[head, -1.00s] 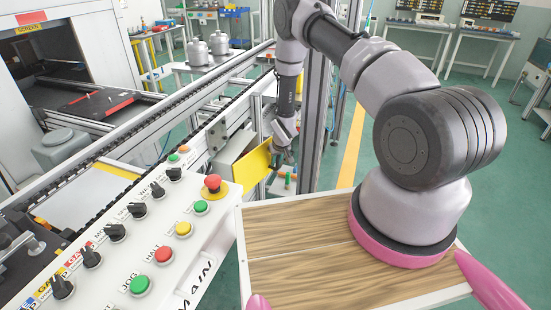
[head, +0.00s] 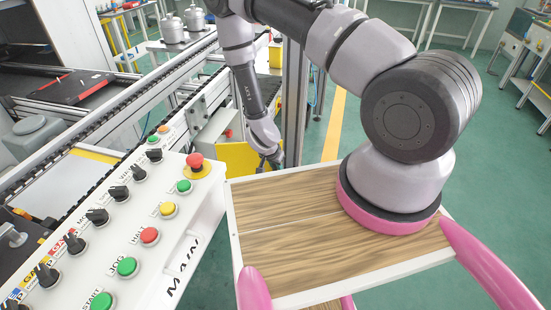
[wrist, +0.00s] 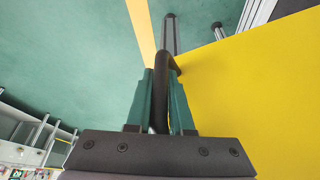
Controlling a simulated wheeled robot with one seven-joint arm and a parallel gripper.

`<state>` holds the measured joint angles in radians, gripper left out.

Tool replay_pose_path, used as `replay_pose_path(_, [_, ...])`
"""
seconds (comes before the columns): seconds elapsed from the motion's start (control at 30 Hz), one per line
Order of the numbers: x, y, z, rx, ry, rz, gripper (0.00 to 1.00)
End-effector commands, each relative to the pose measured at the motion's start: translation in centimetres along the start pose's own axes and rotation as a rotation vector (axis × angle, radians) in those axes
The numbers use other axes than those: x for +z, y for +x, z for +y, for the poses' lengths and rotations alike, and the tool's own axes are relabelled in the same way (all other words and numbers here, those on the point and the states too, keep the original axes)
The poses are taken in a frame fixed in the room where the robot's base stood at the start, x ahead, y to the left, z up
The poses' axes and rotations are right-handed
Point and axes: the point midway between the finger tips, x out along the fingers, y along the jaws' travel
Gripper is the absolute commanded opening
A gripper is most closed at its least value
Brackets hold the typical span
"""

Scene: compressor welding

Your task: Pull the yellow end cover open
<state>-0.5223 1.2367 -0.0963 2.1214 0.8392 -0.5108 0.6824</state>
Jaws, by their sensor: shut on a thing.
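The yellow end cover (head: 236,160) is at the end of the conveyor frame, just beyond the white control panel. It stands out from the frame, with an opening showing behind its top edge. In the wrist view the cover (wrist: 255,85) is a flat yellow sheet filling the right side. My gripper (head: 272,160) is at the cover's right end in the head view. In the wrist view my gripper (wrist: 162,90) has its two green fingers shut on the cover's black handle (wrist: 163,62).
The white control panel (head: 205,215) with knobs and buttons stands left of my base. A metal post (head: 296,105) rises close behind my gripper. The conveyor rail (head: 120,135) runs along the left. Green floor to the right of the post is open.

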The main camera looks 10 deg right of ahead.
Motion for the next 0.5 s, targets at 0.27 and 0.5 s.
replay_pose_path(0.27, [3.3,-1.4,1.2,0.065,0.157,0.000,0.00])
replay_pose_path(0.5, [4.7,-2.0,1.6,0.095,0.229,-0.001,0.00])
